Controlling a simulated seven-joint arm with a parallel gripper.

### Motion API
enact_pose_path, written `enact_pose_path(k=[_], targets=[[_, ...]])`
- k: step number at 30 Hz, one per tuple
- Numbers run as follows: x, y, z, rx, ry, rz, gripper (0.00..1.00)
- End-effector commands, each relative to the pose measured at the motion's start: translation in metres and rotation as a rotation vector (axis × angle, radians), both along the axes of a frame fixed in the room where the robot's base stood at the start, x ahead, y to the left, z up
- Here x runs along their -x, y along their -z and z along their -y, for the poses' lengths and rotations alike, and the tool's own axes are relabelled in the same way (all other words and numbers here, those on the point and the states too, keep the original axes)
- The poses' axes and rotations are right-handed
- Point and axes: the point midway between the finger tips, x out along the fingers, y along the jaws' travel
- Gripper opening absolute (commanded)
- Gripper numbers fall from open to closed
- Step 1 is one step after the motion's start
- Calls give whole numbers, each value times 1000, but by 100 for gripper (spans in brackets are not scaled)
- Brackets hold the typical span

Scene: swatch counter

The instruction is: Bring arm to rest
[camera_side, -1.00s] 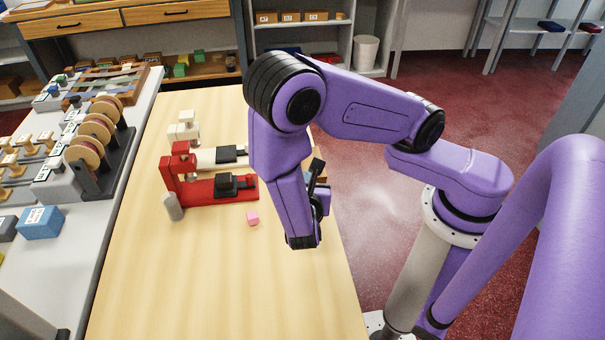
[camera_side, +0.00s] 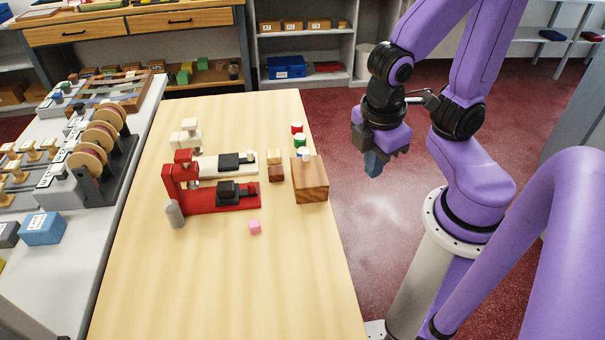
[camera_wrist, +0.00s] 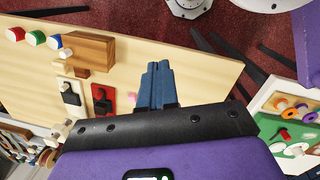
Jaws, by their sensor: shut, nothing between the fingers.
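My gripper (camera_side: 373,165) hangs over the red floor, to the right of the wooden table (camera_side: 180,285) and clear of it. Its blue fingers are together with nothing between them. The closed fingers also show in the wrist view (camera_wrist: 157,85), pointing away from the camera.
A grey counter (camera_side: 62,262) with spools stands left. The table's front is clear.

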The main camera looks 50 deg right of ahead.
Motion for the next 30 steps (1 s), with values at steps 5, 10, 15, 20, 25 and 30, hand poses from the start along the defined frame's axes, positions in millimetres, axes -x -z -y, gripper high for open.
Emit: enact_pose_path(k=[5,10,15,20,25,30], targets=[[15,-15,-1,-127,48,-7,0],[19,-19,-2,-154,55,-10,0],[19,-18,-2,-152,55,-10,0],[18,-18,-2,-151,55,-10,0],[18,-18,-2,-151,55,-9,0],[18,-18,-2,-150,55,-10,0]])
